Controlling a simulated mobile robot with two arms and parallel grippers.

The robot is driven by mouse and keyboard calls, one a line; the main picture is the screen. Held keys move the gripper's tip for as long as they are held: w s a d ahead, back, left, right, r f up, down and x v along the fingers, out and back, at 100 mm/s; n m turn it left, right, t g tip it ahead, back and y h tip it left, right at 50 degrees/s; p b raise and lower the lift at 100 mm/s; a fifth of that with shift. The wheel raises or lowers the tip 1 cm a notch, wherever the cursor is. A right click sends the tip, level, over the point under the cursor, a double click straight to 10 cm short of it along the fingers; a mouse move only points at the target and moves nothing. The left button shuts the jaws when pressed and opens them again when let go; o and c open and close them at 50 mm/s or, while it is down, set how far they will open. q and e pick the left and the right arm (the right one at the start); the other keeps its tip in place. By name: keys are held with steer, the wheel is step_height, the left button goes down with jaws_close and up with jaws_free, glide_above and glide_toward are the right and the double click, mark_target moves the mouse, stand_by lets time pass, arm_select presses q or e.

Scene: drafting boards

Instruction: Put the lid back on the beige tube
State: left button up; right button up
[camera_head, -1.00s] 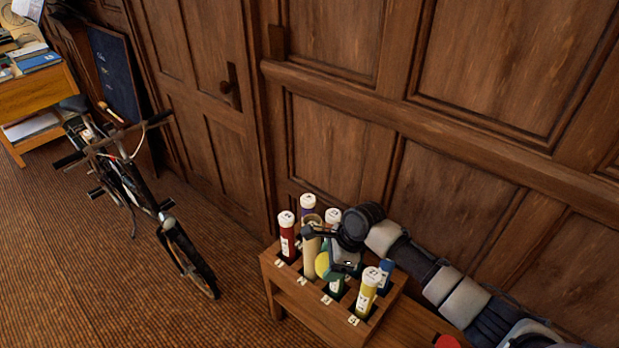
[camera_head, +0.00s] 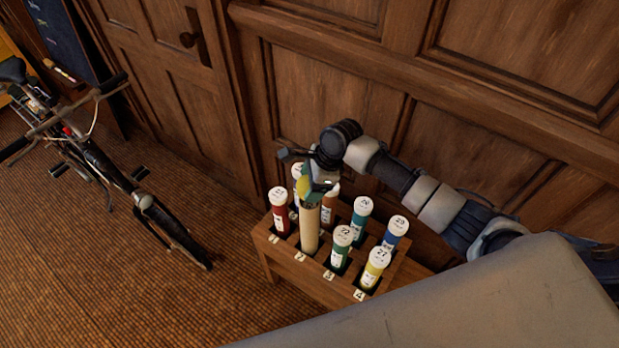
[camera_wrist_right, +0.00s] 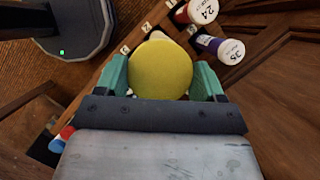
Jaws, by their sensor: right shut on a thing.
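The beige tube (camera_head: 310,232) stands upright in the wooden rack (camera_head: 296,276), in the front row beside the red tube. My right gripper (camera_head: 311,189) is over its top end, shut on a round yellow lid (camera_head: 303,186). In the right wrist view the yellow lid (camera_wrist_right: 161,69) sits between the two teal fingers (camera_wrist_right: 162,80). The lid and the fingers hide the tube's mouth, so I cannot tell whether the lid is on it or just above. My left gripper is not in view.
Capped tubes crowd the rack: red (camera_head: 279,212), green (camera_head: 341,248), yellow (camera_head: 374,270), teal (camera_head: 359,220), blue (camera_head: 392,234) and others partly hidden. A panelled wall (camera_head: 340,95) is close behind. A bicycle (camera_head: 130,190) stands at left, with open floor between.

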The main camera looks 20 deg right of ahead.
steer(key=shift+w+f+b, duration=0.2)
steer(key=shift+f+b, duration=0.2)
steer(key=shift+f, duration=0.15)
steer(key=shift+w+f+b, duration=0.15)
steer(key=shift+f+b, duration=0.25)
steer(key=shift+f, duration=0.15)
steer(key=shift+w+f+b, duration=0.1)
steer(key=shift+f+b, duration=0.7)
steer(key=shift+b, duration=0.45)
steer(key=shift+f, duration=1.05)
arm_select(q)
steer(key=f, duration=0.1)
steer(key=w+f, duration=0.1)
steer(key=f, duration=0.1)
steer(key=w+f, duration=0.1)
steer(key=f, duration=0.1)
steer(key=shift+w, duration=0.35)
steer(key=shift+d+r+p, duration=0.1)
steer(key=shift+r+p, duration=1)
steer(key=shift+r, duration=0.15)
arm_select(e)
steer(key=shift+d, duration=0.1)
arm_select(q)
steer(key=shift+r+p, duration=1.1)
arm_select(e)
steer(key=shift+f, duration=0.15)
